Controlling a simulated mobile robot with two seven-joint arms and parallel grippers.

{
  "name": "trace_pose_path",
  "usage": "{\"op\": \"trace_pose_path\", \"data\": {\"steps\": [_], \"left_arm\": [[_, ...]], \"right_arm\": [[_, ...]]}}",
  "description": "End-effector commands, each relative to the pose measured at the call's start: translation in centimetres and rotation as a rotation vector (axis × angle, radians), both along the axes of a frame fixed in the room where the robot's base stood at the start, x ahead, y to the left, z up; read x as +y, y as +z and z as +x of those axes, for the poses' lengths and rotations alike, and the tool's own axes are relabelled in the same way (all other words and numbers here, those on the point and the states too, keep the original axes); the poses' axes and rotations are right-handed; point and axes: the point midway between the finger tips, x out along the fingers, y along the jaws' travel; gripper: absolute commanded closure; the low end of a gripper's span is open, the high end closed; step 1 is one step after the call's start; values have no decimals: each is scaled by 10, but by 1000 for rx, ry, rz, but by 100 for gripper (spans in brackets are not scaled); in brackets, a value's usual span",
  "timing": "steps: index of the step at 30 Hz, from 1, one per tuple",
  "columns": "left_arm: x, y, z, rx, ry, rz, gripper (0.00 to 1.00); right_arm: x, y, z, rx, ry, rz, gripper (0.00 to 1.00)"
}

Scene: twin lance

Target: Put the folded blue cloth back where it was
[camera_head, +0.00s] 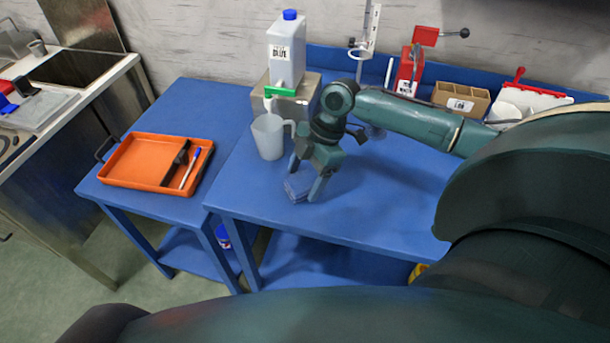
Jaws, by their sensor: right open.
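The folded blue cloth (298,186) lies on the blue table near its front left part. It is a small stacked square, close in colour to the tabletop. My right gripper (305,188) points down over the cloth with its fingers apart, one on each side of it. Whether the fingers touch the cloth I cannot tell. My right arm reaches in from the right. My left gripper is not in view.
A translucent jug (268,137) stands just left of my right gripper, close to it. Behind it a jerrycan (287,52) with a blue cap sits on a metal stand (306,92). An orange tray (135,182) lies on the left side table. The tabletop right of the gripper is clear.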

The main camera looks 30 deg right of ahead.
Motion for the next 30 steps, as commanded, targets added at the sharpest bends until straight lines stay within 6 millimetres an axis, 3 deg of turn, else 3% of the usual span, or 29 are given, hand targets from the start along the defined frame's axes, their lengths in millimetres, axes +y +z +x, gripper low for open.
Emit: {"op": "trace_pose_path", "data": {"steps": [15, 21, 30], "left_arm": [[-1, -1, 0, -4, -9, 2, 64], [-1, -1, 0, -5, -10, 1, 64], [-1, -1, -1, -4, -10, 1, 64]], "right_arm": [[-39, 92, -2, -3, -2, -1, 29], [-45, 108, -3, -1, -1, 1, 29], [-45, 110, -3, -1, -1, 1, 29]]}}
